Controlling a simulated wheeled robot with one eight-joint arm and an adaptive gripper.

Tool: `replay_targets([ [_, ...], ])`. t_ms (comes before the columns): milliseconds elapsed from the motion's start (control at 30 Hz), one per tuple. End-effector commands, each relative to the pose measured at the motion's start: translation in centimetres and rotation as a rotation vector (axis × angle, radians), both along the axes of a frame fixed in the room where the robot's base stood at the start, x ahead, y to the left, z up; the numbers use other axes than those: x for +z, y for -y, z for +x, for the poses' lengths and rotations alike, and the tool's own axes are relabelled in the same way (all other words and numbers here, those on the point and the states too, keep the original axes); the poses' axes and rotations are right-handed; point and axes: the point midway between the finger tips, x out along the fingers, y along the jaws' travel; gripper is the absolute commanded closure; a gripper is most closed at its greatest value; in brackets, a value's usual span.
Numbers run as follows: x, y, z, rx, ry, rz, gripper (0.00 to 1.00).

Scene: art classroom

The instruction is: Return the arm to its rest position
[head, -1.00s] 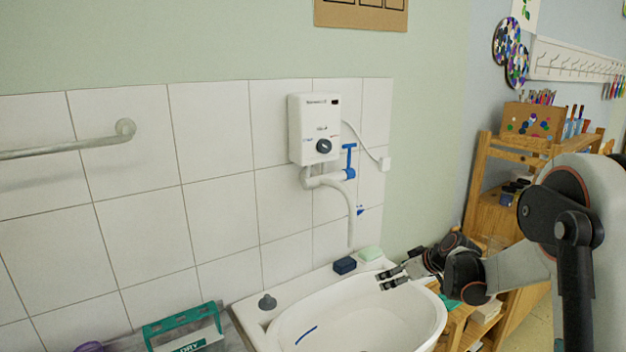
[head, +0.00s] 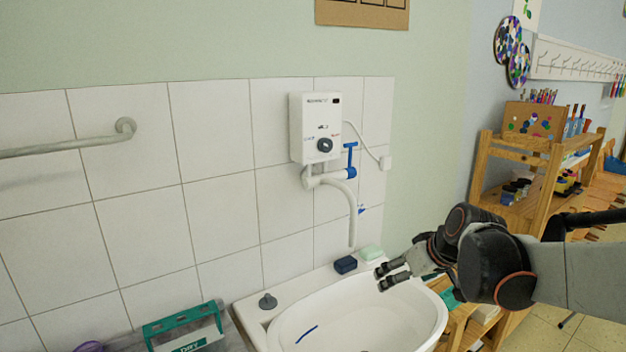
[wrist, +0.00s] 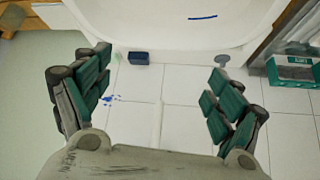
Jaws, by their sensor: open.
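My gripper (head: 387,277) is over the right part of the white sink (head: 290,335) in the head view, with my arm reaching in from the right edge. In the wrist view my gripper (wrist: 160,92) has its two fingers wide apart with nothing between them. Beyond the fingers lie the white tiled wall and the sink's rim. My arm's lower links run out of the head view at the right.
A dark blue block (head: 345,264) and a pale green block (head: 371,252) lie on the sink's back rim. A water heater (head: 315,128) with a spout hangs above. A wooden shelf (head: 541,190) stands right.

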Motion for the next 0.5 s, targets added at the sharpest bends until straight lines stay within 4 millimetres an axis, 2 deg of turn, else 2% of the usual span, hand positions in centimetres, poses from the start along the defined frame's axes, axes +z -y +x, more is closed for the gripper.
replay_targets([
  [33,0.6,-0.3,-1.8,-0.016,-0.005,-0.003,0.14],
  [200,1.8,-0.8,-7.0,-0.083,-0.02,-0.013,0.14],
  [500,1.9,-1.0,-16.0,-0.201,-0.031,-0.028,0.14],
])
